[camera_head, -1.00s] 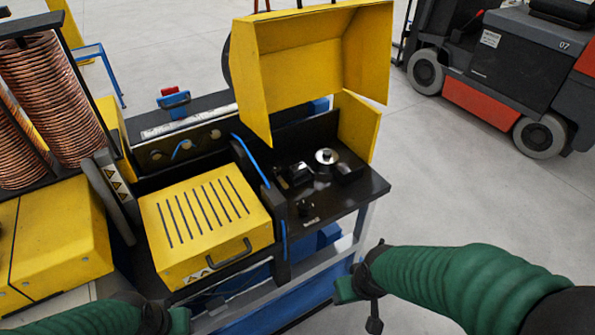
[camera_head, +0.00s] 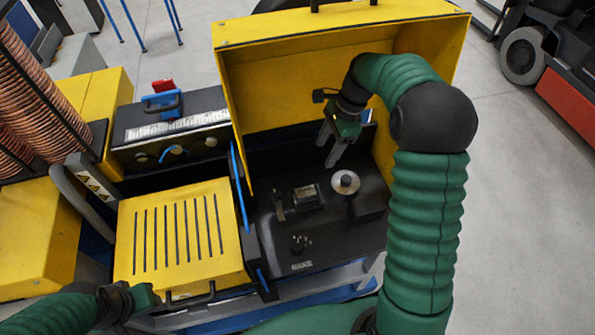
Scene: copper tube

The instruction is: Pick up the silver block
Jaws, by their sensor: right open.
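A small block with a silver top (camera_head: 306,196) sits on the black work surface (camera_head: 335,235) under the raised yellow hood. A round silver disc (camera_head: 345,182) is just to its right. My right gripper (camera_head: 327,154) is open and empty, pointing down above the back of the surface, behind the block and disc. My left gripper (camera_head: 146,297) is at the lower left, by the front of the yellow slotted cover; its jaws are too unclear to read.
The raised yellow hood (camera_head: 285,95) walls the surface at the back and right. A yellow slotted cover (camera_head: 180,235) with a handle stands to the left. A small pronged part (camera_head: 299,243) sits near the front. Copper tube coils (camera_head: 45,90) stand at far left.

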